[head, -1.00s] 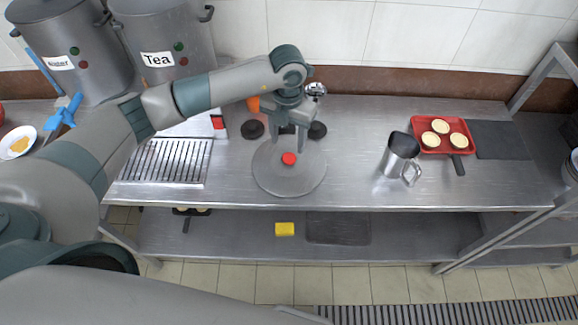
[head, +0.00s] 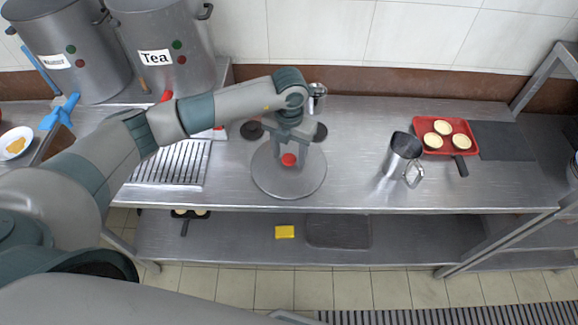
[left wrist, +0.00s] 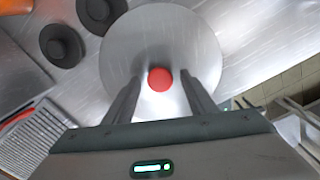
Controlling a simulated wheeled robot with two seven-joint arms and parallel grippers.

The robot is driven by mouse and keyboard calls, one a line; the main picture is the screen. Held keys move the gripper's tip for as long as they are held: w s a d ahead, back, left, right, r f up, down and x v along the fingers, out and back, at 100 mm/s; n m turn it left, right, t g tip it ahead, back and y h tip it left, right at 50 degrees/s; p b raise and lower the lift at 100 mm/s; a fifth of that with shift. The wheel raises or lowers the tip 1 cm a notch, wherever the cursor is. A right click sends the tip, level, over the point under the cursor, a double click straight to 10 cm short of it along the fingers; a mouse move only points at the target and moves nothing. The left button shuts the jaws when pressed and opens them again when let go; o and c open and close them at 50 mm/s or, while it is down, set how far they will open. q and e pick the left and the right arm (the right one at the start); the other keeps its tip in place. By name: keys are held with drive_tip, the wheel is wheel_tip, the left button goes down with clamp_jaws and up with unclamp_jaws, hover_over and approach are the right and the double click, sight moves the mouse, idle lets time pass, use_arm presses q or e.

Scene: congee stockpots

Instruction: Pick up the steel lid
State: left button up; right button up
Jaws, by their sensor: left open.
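The steel lid (head: 289,184) is a round grey disc with a red knob (head: 288,160), lying flat on the steel counter. The lid also shows in the left wrist view (left wrist: 160,45), with its red knob (left wrist: 160,79) near the middle. My left gripper (head: 288,158) is open, right over the lid, with its fingers on either side of the knob. In the left wrist view the fingertips (left wrist: 160,82) flank the knob with a gap on each side. I cannot tell how high the fingertips are above the lid. My right gripper is not in view.
Black round knobs (head: 252,131) lie behind the lid. A steel pitcher (head: 403,157) and a red tray (head: 442,136) of pastries stand to the right. A drain grate (head: 170,162) is at left. Tall pots (head: 165,45) stand at the back left. The counter between lid and pitcher is clear.

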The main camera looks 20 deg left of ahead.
sight(289, 158)
use_arm(q)
drive_tip(key=shift+c, duration=0.2)
idle(0.3)
drive_tip(key=shift+f, duration=0.1)
clamp_jaws()
drive_tip(key=shift+r, duration=0.2)
drive_tip(key=shift+r+p, duration=0.25)
drive_tip(key=shift+p, duration=0.05)
wheel_tip(289, 158, up, 3)
drive_tip(key=shift+w+r+p, duration=0.1)
drive_tip(key=shift+r+p, duration=0.1)
drive_tip(key=shift+p, duration=0.65)
drive_tip(key=s+d+r+p, duration=0.5)
drive_tip(key=s+d+r, duration=0.1)
drive_tip(key=s, duration=0.3)
drive_tip(key=shift+d+r, duration=0.4)
drive_tip(key=shift+d, duration=0.5)
